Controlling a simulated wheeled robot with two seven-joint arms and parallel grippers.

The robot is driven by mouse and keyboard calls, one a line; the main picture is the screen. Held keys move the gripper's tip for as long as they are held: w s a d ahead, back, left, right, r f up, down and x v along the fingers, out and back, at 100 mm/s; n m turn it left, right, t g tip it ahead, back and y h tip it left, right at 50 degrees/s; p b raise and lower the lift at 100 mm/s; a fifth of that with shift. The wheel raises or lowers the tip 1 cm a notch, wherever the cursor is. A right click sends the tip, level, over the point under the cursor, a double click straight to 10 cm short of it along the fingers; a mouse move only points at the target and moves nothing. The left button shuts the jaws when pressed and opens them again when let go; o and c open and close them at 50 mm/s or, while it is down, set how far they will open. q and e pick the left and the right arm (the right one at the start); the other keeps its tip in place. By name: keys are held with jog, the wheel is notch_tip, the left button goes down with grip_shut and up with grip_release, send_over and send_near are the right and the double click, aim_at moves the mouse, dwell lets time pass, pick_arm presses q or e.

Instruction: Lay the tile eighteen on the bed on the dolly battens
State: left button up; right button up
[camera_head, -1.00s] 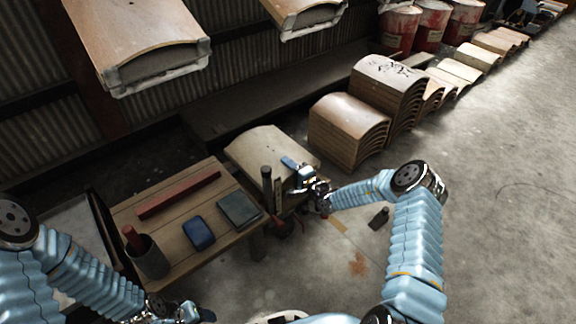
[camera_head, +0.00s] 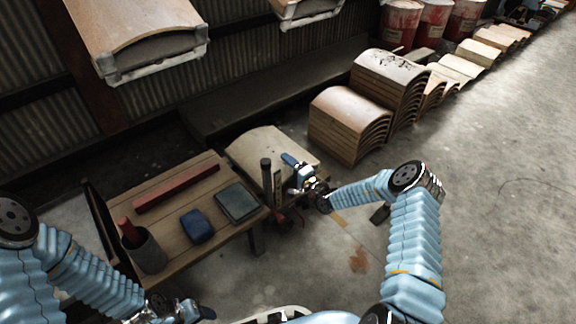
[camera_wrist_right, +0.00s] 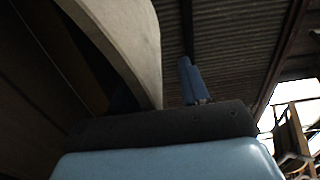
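A pale curved tile (camera_head: 262,146) rests, arched upward, low beside the far right end of the wooden bench. Whether battens lie under it is hidden, and no number is readable on it. My right gripper (camera_head: 293,163) is at the tile's right edge, with a blue finger over or beside that edge. In the right wrist view the tile's curved edge (camera_wrist_right: 140,45) stands left of a blue finger (camera_wrist_right: 190,82), with a gap between. The other finger is not clear. My left gripper (camera_head: 190,311) is low at the bottom edge, away from the tile, its fingers unclear.
The wooden bench (camera_head: 168,222) carries a red bar (camera_head: 176,189), a blue block (camera_head: 197,226), a grey-green pad (camera_head: 237,203) and a cup (camera_head: 146,252). Dark upright posts stand before the tile. Stacked tiles (camera_head: 348,124) stand beyond; tiles on hangers (camera_head: 137,40) hang above. Floor at right is clear.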

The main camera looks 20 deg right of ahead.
jog(key=shift+s+f, duration=0.2)
jog(key=shift+f, duration=0.15)
jog(key=shift+s+d+r, duration=0.1)
jog(key=shift+s+d, duration=0.05)
jog(key=shift+s, duration=0.1)
jog(key=p+v, duration=0.3)
jog(key=v, duration=1)
jog(key=shift+r, duration=0.25)
